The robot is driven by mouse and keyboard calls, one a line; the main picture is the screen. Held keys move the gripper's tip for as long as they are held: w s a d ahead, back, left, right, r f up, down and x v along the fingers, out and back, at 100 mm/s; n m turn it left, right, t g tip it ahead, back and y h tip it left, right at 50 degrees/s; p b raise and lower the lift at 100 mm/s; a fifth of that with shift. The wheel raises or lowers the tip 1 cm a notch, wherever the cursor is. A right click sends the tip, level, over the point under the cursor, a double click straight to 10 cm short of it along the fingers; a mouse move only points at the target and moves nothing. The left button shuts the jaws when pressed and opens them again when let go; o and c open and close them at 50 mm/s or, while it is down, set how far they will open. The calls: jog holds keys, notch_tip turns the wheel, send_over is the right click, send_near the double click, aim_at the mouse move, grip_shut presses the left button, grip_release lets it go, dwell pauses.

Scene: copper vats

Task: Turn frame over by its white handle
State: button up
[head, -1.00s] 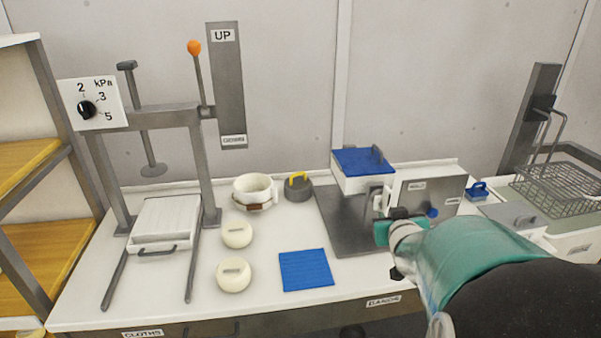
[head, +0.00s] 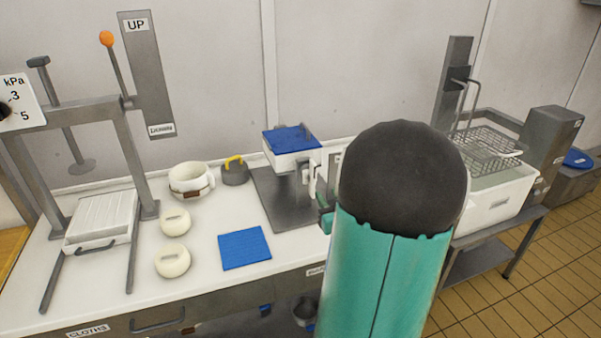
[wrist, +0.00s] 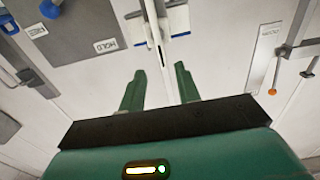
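A white frame block with a blue top (head: 291,142) stands on a grey plate (head: 268,188) in the middle of the bench. A white handle-like part (head: 312,183) shows at its right side. My arm hides what lies further right. In the wrist view, a white upright part (wrist: 153,30) with blue pieces beside it lies beyond my gripper (wrist: 159,86). In the head view only a green bit of my gripper (head: 326,217) shows, near the plate's right edge.
A blue cloth (head: 244,248), two pale round cheeses (head: 173,241), a white pot (head: 190,180) and a grey weight with a yellow handle (head: 235,171) stand left of the plate. A press (head: 75,125) is further left. A wire basket (head: 487,148) sits over a white tub at right.

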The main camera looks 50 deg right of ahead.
aim_at(310, 171)
jog(key=x, duration=1.4)
jog(key=shift+f, duration=0.1)
jog(key=shift+c, duration=0.4)
jog(key=shift+s, duration=0.1)
grip_shut()
